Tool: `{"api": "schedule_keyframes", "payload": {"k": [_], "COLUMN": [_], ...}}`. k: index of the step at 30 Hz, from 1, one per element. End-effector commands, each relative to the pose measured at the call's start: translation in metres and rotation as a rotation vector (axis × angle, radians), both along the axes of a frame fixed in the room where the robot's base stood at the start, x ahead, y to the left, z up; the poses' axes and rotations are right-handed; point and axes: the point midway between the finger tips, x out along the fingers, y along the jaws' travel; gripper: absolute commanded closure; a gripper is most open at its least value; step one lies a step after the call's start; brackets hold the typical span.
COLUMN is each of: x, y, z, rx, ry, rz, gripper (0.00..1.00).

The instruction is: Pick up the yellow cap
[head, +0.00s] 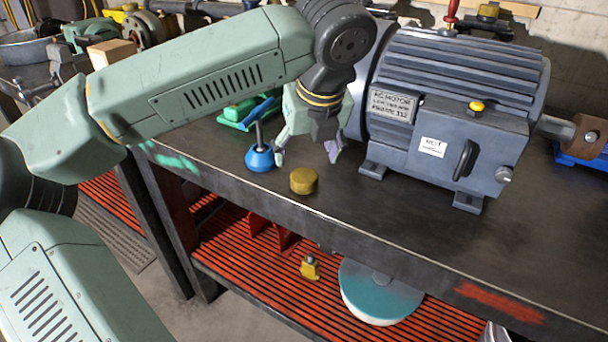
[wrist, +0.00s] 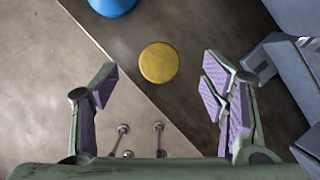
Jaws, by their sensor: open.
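The yellow cap (head: 304,180) is a short round disc lying on the dark bench top near its front edge. In the wrist view the cap (wrist: 159,63) is ahead of the fingertips, roughly midway between them. My gripper (head: 307,156) is open and empty, just above and behind the cap in the head view. Its purple-padded fingers (wrist: 160,78) are spread wide in the wrist view. The gripper does not touch the cap.
A blue cone-shaped thing with a rod (head: 260,158) stands left of the cap. A large grey motor (head: 450,110) stands close on the right. The bench's front edge (head: 330,225) runs near the cap. Bare bench top (head: 370,215) lies to the cap's right.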

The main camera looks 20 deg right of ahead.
Motion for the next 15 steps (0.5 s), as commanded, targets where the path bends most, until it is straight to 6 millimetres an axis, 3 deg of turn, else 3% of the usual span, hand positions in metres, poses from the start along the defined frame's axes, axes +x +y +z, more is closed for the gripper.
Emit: {"api": "schedule_keyframes", "payload": {"k": [15], "x": [0.010], "y": [0.000], "z": [-0.054], "rx": [-0.002], "ry": [0.001], "rz": [-0.004], "gripper": [0.33]}}
